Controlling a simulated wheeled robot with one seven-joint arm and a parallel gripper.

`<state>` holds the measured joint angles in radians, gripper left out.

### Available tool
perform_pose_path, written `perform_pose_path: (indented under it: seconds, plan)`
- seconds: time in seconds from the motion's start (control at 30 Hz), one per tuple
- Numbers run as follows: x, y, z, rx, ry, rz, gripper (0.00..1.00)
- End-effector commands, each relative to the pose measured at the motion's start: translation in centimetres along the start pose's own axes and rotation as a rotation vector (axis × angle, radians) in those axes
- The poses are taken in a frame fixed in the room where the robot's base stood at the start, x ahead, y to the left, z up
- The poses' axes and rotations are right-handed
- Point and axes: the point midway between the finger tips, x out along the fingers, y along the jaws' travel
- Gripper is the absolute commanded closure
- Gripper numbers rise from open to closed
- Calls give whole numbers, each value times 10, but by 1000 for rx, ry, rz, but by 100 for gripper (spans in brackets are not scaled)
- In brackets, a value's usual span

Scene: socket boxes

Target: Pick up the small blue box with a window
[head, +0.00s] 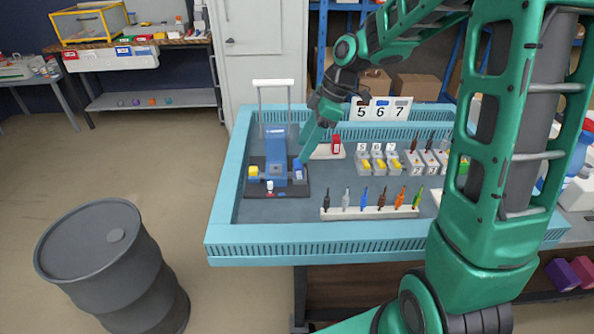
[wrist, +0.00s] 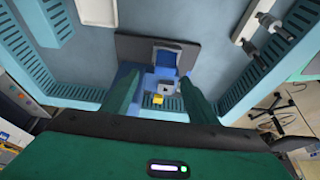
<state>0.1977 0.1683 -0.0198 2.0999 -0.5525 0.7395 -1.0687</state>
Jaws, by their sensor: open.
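A small blue box (head: 297,170) sits at the right side of a dark base, beside a larger blue stand (head: 276,150). Its window is too small to make out. My gripper (head: 304,158) is low over the right of the stand, close to the small blue box; I cannot tell whether they touch. In the wrist view, my gripper (wrist: 160,100) has its two green fingers apart. I cannot tell which blue part is the box.
A light-blue rimmed tray (head: 330,250) surrounds the work area. A rack of coloured screwdriver-like pieces (head: 370,212) stands to the front right, and grey boxes with yellow parts (head: 378,162) behind it. A yellow block (head: 253,171) sits left of the stand. A grey barrel (head: 105,265) stands outside.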

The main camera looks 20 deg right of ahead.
Motion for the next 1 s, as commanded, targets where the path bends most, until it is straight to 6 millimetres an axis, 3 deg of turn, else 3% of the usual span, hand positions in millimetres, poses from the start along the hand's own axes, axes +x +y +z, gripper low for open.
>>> perform_pose_path:
  seconds: [0.27, 0.6, 0.87, 0.9, 1.0]
  plan:
    - [20, -3, 2, 1, -1, -3, 47]
    - [60, -8, 6, 1, -1, 0, 47]
    - [63, -8, 6, 1, -1, 1, 47]
    - [63, -8, 6, 1, -1, 1, 49]
    - [63, -8, 6, 1, -1, 1, 73]
